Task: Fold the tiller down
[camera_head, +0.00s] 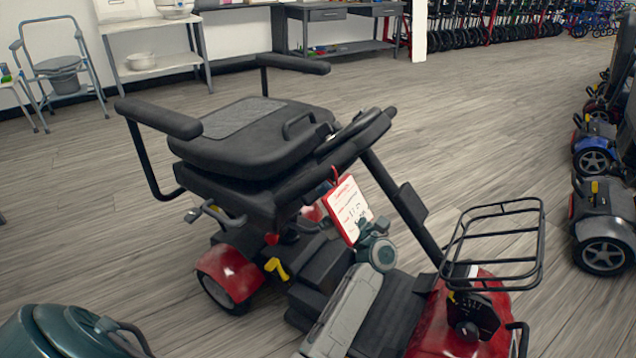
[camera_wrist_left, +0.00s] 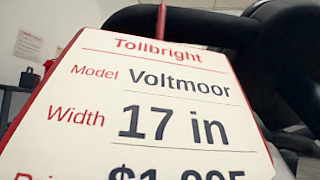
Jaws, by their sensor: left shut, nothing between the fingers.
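The red scooter's black tiller (camera_head: 398,195) rises from the red front shroud (camera_head: 430,322) and leans back toward the seat. Its handlebar (camera_head: 350,142) overlaps the seat's front edge in the head view; I cannot tell whether they touch. A red-edged price tag (camera_head: 348,208) hangs below the handlebar. The tag (camera_wrist_left: 150,110) fills most of the left wrist view, very close, with dark tiller parts (camera_wrist_left: 210,38) behind it. My left gripper (camera_head: 374,228) is shut and empty beside the tag, small and partly hidden. A black part with a round knob (camera_head: 470,318) sits at the tiller's base. My right gripper is out of view.
A wire basket (camera_head: 495,245) juts out at the scooter's front. The padded seat (camera_head: 245,140) has armrests on both sides. A yellow lever (camera_head: 277,268) sits low by the rear wheel. Other scooters (camera_head: 603,225) stand at right. Floor is clear behind the seat.

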